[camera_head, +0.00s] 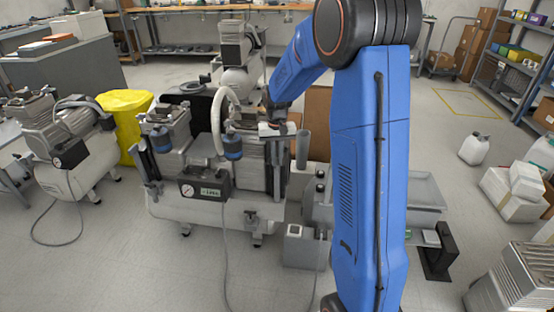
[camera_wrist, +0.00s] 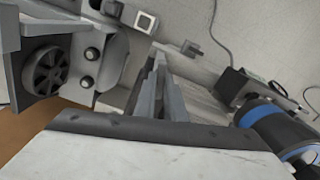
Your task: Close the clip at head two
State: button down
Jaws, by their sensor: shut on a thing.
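The middle compressor (camera_head: 215,207) carries two heads on a white tank. My gripper (camera_head: 275,127) is at the top of its right-hand head (camera_head: 250,150), reaching down from behind my blue arm. In the wrist view, narrow grey upright pieces of the clip (camera_wrist: 174,100) show at the centre, just beyond a dark bar and a pale flat surface. My gripper is shut on the clip, though the contact itself is hard to make out. A blue-banded cylinder (camera_wrist: 272,125) stands close by on the right in the wrist view.
A second compressor (camera_head: 68,150) stands at the left, beside a yellow cover (camera_head: 126,115). A white hose (camera_head: 217,110) arches between the heads. A pressure gauge box (camera_head: 205,185) is on the front. A grey tray (camera_head: 425,190) is at the right. The front floor is mostly clear.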

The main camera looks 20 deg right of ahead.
aim_at(277, 161)
jog(key=shift+m, duration=0.9)
jog(key=c, duration=1.8)
grip_release()
notch_tip(277, 161, up, 17)
jog(key=shift+r, duration=0.2)
